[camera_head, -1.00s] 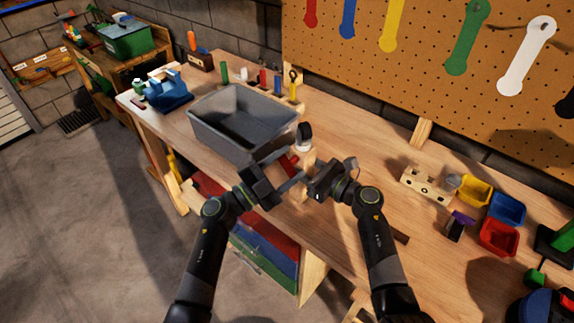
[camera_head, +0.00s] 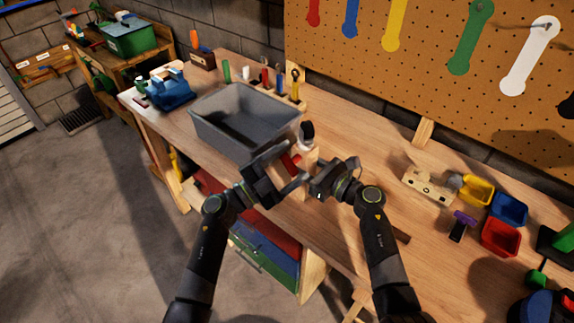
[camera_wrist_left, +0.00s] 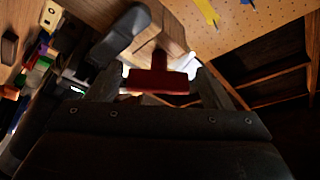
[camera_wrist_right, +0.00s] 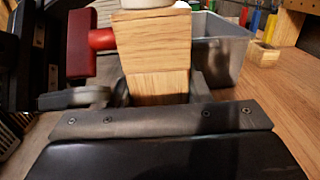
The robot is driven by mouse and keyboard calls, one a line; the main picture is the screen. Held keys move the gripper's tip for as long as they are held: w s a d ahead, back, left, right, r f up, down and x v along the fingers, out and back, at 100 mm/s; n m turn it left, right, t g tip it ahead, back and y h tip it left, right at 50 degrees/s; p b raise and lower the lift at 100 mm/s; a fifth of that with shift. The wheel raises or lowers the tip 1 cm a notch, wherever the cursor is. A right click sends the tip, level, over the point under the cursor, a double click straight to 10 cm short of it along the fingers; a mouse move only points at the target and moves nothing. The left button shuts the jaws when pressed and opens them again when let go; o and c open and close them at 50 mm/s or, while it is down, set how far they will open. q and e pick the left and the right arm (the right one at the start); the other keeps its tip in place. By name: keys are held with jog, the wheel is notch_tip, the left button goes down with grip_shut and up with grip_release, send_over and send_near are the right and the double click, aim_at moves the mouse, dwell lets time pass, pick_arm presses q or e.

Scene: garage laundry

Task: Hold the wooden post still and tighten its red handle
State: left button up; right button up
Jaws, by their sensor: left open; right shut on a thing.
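The wooden post (camera_wrist_right: 152,50) stands upright in the right wrist view, with the red handle (camera_wrist_right: 82,42) on its left side. In the head view the post (camera_head: 309,158) is partly hidden by my grippers, and the red handle (camera_head: 291,162) shows beside it. My right gripper (camera_head: 317,184) is shut on the post, low on it. My left gripper (camera_head: 283,170) is open close to the handle. In the left wrist view the red handle (camera_wrist_left: 160,80) lies between the open fingers, with the post (camera_wrist_left: 168,38) behind it.
A grey bin (camera_head: 243,122) stands left of the post on the workbench (camera_head: 365,155). A wooden block (camera_head: 428,185), a yellow tray (camera_head: 477,191), a blue tray (camera_head: 508,209) and a red tray (camera_head: 500,238) are at right. The pegboard (camera_head: 440,80) rises behind.

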pick_arm(q)
jog(key=shift+f, duration=0.1)
jog(key=n+t, duration=0.2)
jog(key=n, duration=0.3)
jog(key=shift+d+y, duration=0.1)
jog(key=shift+y, duration=0.3)
jog(key=n+t+y, duration=0.1)
jog(key=n, duration=0.2)
jog(key=n+t+y, duration=0.1)
jog(key=n+t, duration=0.1)
jog(key=n, duration=0.2)
jog(key=shift+y, duration=0.3)
jog(key=s+a+f+n, duration=0.1)
jog(key=s+a+f, duration=0.3)
jog(key=s, duration=0.5)
jog(key=a, duration=0.2)
jog(key=shift+a+f+t, duration=0.2)
jog(key=shift+a+t, duration=0.1)
jog(key=shift+a, duration=0.05)
